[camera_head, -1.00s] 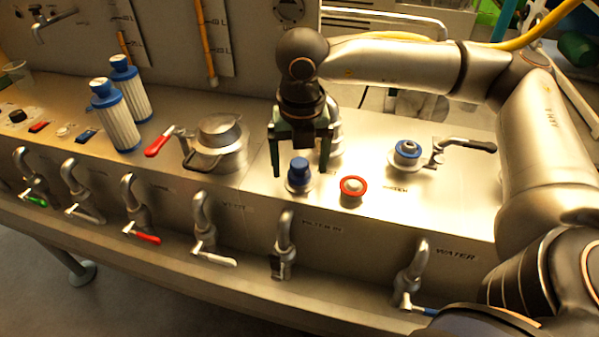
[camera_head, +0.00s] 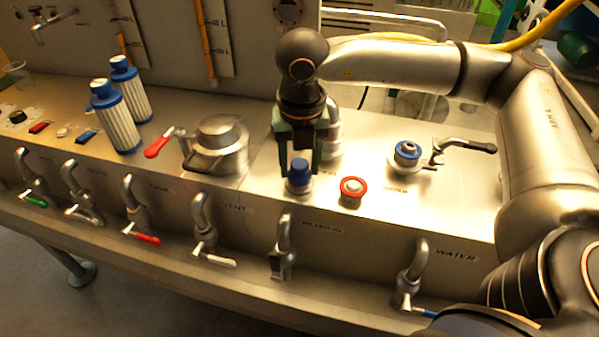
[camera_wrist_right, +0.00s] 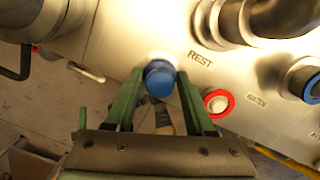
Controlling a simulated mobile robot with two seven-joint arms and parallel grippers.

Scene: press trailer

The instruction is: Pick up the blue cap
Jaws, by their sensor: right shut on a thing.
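The blue cap (camera_head: 299,173) sits upright on a pale round base on the metal counter, in the middle of the head view. It also shows in the right wrist view (camera_wrist_right: 159,78), between the two green fingers. My right gripper (camera_head: 300,172) comes down from above with one finger on each side of the cap and is shut on it. The cap's sides are partly hidden by the fingers. My left gripper is not in view.
A red-ringed white button (camera_head: 352,187) stands close to the right of the cap. A blue-ringed fitting (camera_head: 407,152) with a lever is farther right. A metal lidded pot (camera_head: 220,145) is to the left. Several taps line the counter's front face.

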